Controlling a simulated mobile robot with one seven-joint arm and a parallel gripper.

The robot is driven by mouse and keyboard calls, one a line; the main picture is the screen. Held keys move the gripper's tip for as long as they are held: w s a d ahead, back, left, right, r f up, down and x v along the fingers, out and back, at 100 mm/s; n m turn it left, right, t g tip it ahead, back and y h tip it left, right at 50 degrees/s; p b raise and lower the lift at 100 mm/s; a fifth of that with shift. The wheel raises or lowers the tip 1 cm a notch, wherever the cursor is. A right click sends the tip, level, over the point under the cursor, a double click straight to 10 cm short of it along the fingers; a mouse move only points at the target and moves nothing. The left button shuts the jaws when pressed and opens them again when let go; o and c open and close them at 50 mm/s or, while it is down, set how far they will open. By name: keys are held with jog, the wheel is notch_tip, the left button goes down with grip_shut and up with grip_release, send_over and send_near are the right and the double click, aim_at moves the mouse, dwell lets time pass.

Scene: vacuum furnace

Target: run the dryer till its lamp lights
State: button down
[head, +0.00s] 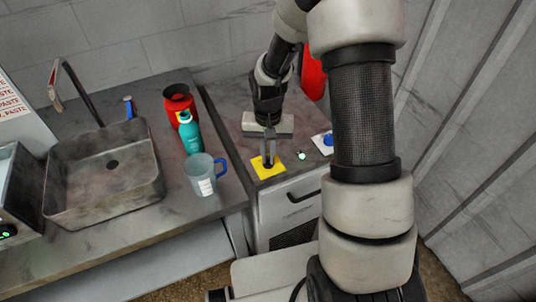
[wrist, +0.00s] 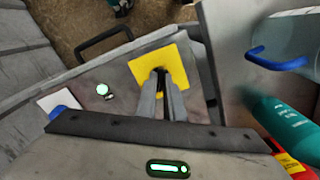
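The low grey cabinet (head: 287,215), which may be the dryer, has a front handle (head: 304,196). On its top is a yellow square plate (head: 276,170), also in the wrist view (wrist: 183,60). My gripper (head: 268,163) points down onto this plate; its narrow fingers (wrist: 165,76) look closed together at a small dark spot. I cannot tell whether they touch or pinch a control there. Beside the plate a small round lamp (head: 302,156) glows pale green, also in the wrist view (wrist: 102,89). A blue knob (head: 328,139) on a white plate sits farther right.
On the left counter stand a clear mug (head: 201,180) with a blue handle, a teal bottle (head: 190,136) and a red container (head: 178,100). A sink (head: 105,175) is beyond them. A box with a green light (head: 10,228) stands far left. Ribbed wall panels (head: 480,130) bound the right side.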

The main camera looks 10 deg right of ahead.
aim_at(268, 159)
jog(key=shift+n, duration=0.3)
jog(key=n, duration=0.5)
jog(key=shift+n, duration=0.3)
jog(key=n, duration=0.5)
jog(key=shift+r+n+p, duration=0.1)
jog(key=shift+n+p, duration=0.2)
jog(key=shift+p, duration=0.05)
jog(key=shift+w, duration=0.1)
jog(key=c, duration=1.9)
grip_release()
jog(key=shift+o, duration=0.2)
notch_tip(268, 159, up, 17)
jog(key=p, duration=0.1)
jog(key=shift+r, duration=0.15)
